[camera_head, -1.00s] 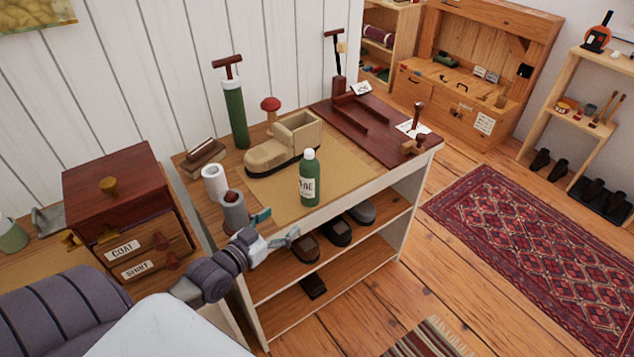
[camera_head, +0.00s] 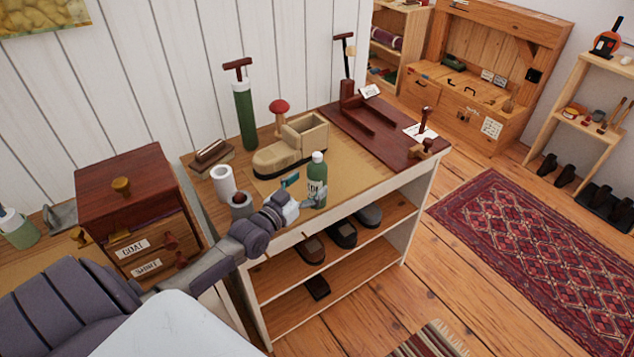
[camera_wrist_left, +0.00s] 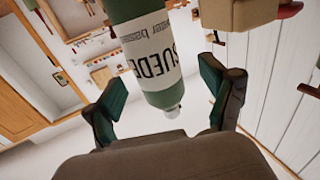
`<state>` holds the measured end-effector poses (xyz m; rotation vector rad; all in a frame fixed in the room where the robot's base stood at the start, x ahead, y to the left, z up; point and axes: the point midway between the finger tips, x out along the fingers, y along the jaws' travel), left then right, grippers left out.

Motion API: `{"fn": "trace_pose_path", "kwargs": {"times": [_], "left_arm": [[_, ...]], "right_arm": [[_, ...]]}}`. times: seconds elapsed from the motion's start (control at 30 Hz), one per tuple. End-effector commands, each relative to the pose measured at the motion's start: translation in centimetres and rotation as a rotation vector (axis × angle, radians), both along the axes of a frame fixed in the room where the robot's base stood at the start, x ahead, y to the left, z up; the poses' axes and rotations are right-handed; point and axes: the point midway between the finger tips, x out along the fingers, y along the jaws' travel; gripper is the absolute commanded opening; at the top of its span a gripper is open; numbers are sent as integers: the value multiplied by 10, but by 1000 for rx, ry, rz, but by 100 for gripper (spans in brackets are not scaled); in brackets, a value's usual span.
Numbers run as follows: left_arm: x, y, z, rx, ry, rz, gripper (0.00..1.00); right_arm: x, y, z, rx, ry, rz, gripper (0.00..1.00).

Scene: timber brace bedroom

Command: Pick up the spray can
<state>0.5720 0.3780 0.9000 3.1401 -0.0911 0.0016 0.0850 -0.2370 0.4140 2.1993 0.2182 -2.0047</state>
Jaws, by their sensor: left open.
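The spray can (camera_head: 317,184) is a green bottle with a white cap and a white label. It stands upright near the front edge of the bench's tan mat (camera_head: 350,177). My left gripper (camera_head: 302,190) is at its left side, low on the bench front edge, and open. In the left wrist view the can (camera_wrist_left: 150,50) appears upside down, its label reading "SUEDE", between the two spread green fingers of my gripper (camera_wrist_left: 168,95). The fingers show a gap on both sides of it. My right gripper is not in view.
A green pump (camera_head: 245,115) is behind. A drawer box (camera_head: 125,195) is at left. The floor at right is clear beside the rug (camera_head: 540,250).

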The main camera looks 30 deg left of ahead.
Motion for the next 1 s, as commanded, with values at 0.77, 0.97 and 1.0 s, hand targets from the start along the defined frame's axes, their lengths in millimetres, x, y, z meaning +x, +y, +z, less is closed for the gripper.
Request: {"fn": "trace_pose_path", "kwargs": {"times": [0.77,0.97,1.0], "left_arm": [[35,-6,1,0,0,0,40],[35,-5,2,0,-2,0,10],[35,-5,2,0,-2,0,4]], "right_arm": [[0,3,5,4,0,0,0],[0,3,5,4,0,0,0],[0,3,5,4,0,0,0]]}}
